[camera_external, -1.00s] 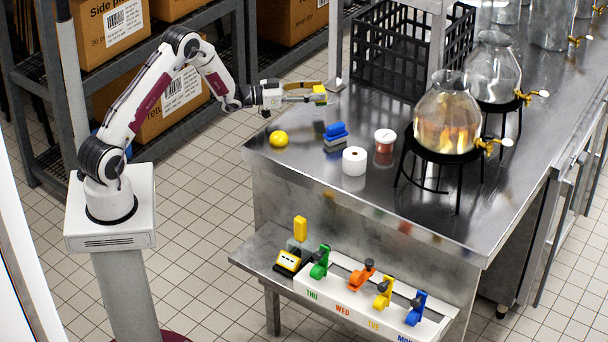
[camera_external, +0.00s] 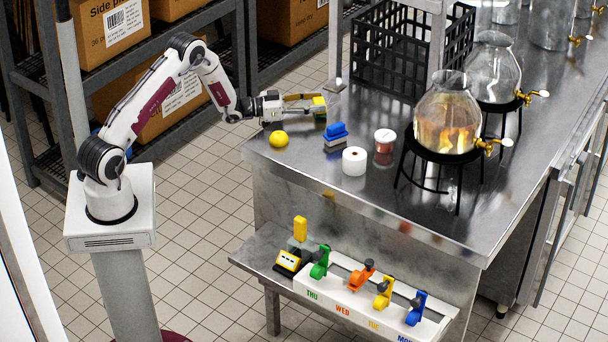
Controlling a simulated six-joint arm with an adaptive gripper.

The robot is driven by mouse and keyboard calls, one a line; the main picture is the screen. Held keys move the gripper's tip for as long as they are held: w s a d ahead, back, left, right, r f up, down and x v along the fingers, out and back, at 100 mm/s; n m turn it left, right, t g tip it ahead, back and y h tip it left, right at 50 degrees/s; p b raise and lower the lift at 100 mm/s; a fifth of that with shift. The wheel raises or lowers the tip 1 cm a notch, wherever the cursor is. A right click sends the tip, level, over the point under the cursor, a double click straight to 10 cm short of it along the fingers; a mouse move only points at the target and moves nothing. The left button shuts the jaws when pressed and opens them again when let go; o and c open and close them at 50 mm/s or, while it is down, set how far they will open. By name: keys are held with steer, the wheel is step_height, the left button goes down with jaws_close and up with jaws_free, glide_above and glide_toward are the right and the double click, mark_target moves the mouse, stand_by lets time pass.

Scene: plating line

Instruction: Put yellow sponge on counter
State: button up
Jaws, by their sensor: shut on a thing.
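The yellow sponge (camera_external: 319,101) is held at the tip of my gripper (camera_external: 316,104), which is shut on it. It is low over, or at, the back left part of the steel counter (camera_external: 270,172). I cannot tell whether it touches the surface. The gripper's fingers point to the right and partly cover the sponge. A yellow round thing, like a lemon (camera_external: 279,139), lies on the counter in front of the gripper.
A white roll (camera_external: 354,161) and a small white-lidded jar (camera_external: 385,140) stand right of the blue block. A black crate (camera_external: 410,60) is behind. A glass dispenser (camera_external: 447,120) on a black stand is at right. The front of the counter is clear.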

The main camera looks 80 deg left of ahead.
steer(key=shift+f, duration=0.25)
steer(key=o, duration=0.9)
steer(key=shift+r, duration=0.15)
steer(key=shift+s, duration=6.05)
steer(key=shift+w, duration=0.1)
